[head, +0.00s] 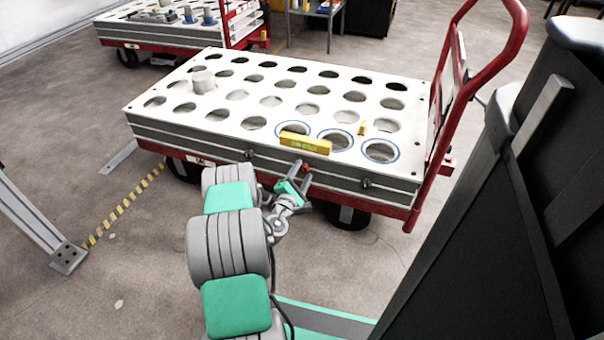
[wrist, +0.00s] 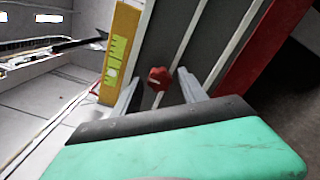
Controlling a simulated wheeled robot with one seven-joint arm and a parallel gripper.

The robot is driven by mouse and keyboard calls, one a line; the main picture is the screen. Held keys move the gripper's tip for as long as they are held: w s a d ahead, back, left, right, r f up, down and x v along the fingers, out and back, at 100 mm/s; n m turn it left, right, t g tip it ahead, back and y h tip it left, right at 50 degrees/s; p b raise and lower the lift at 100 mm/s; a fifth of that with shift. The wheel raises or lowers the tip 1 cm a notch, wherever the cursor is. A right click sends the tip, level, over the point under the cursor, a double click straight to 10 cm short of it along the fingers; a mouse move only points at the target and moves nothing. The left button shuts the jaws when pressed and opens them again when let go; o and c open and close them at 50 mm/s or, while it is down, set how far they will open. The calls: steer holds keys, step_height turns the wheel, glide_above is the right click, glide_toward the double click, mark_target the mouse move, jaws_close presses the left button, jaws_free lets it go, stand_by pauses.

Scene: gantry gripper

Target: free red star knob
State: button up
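The red star knob (wrist: 159,78) sits on the grey side of the cart's tray, in the upper middle of the wrist view. In the head view the red knob (head: 306,167) shows as a small red spot on the tray's front side, below the yellow block. My gripper (wrist: 158,85) is open, with one finger on either side of the knob in the wrist view. In the head view my gripper (head: 300,183) is close to the front side of the tray. I cannot tell whether the fingers touch the knob.
The white tray with round holes (head: 222,132) lies on a red cart with a red handle (head: 515,45). A yellow labelled block (head: 305,143) sits at its front edge. A second cart (head: 165,35) stands behind.

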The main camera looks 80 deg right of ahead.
steer(key=shift+o, duration=0.5)
steer(key=a+p, duration=0.1)
steer(key=a, duration=0.6)
steer(key=shift+w+a, duration=0.35)
steer(key=shift+a, duration=0.05)
steer(key=shift+r, duration=0.1)
